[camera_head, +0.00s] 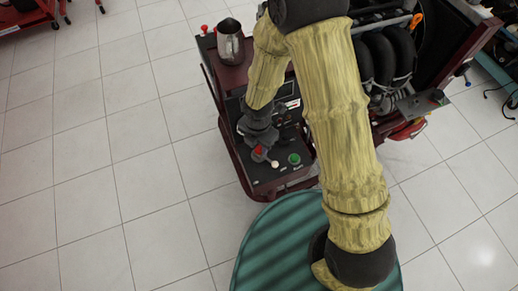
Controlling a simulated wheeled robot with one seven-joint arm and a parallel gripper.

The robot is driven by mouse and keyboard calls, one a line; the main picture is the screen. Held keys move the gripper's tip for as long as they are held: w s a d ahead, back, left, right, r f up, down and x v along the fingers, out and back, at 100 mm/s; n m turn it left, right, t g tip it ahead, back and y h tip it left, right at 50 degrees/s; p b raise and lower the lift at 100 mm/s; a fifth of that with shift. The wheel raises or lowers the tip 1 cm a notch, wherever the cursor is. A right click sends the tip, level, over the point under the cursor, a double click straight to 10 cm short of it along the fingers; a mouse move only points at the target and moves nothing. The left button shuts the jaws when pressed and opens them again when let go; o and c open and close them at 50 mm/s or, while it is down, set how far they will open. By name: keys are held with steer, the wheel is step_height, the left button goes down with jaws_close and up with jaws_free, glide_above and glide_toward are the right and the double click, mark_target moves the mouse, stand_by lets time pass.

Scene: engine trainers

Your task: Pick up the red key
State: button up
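The red key (259,150) shows as a small red spot on the dark control panel (262,186) of the engine trainer. My gripper (263,156) points down at the panel, right at the red key, with dark finger parts close beside it. Part of the key is hidden by the gripper. The view is too small to tell whether the fingers touch the key or how far apart they are.
A green button (294,158) and a pale knob (275,163) sit on the panel right of the key. A metal pitcher (231,45) stands at the trainer's back left. The engine (386,55) is to the right. Tiled floor (110,150) at left is clear.

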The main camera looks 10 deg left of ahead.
mark_target(259, 151)
step_height(259, 151, down, 2)
steer(key=shift+f, duration=0.25)
steer(key=shift+c, duration=0.5)
jaws_close()
